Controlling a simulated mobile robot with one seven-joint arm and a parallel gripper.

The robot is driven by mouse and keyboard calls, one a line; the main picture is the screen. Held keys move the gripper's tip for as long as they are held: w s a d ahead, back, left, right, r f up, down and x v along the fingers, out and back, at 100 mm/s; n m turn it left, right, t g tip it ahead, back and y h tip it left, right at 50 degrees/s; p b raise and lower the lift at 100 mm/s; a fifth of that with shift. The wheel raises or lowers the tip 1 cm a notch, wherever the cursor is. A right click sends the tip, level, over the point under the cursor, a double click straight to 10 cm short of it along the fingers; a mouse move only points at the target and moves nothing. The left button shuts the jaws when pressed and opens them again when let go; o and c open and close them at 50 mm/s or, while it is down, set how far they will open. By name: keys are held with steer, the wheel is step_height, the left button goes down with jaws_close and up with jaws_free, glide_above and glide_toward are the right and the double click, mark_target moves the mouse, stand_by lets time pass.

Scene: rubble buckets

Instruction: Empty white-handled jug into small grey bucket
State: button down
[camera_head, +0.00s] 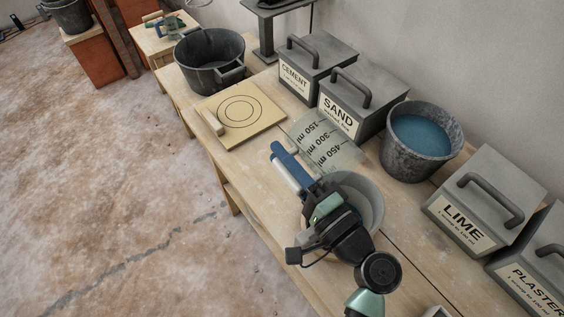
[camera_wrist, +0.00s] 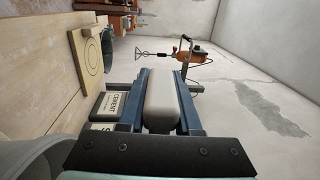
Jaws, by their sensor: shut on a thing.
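The jug (camera_head: 322,141) is clear, with 150, 300 and 450 ml marks. It is tipped on its side, its 450 ml end toward the small grey bucket (camera_head: 373,200). I see no stream, and its contents cannot be made out. My gripper (camera_head: 288,166) is shut on the jug's white handle (camera_head: 284,177). The handle also shows between the blue fingers in the wrist view (camera_wrist: 161,100). The small bucket stands on the bench just beyond my gripper, which hides much of it; its inside is mostly hidden.
A bucket of blue liquid (camera_head: 419,139) stands to the right. Lidded boxes marked cement (camera_head: 314,67), sand (camera_head: 344,103), lime (camera_head: 474,212) and plaster (camera_head: 536,281) line the wall side. A board with circles (camera_head: 243,112) and a dark tub (camera_head: 209,62) lie farther along the bench.

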steer(key=shift+s+d+r+t+y+b, duration=0.15)
steer(key=shift+t+y+b, duration=0.2)
steer(key=shift+b, duration=0.75)
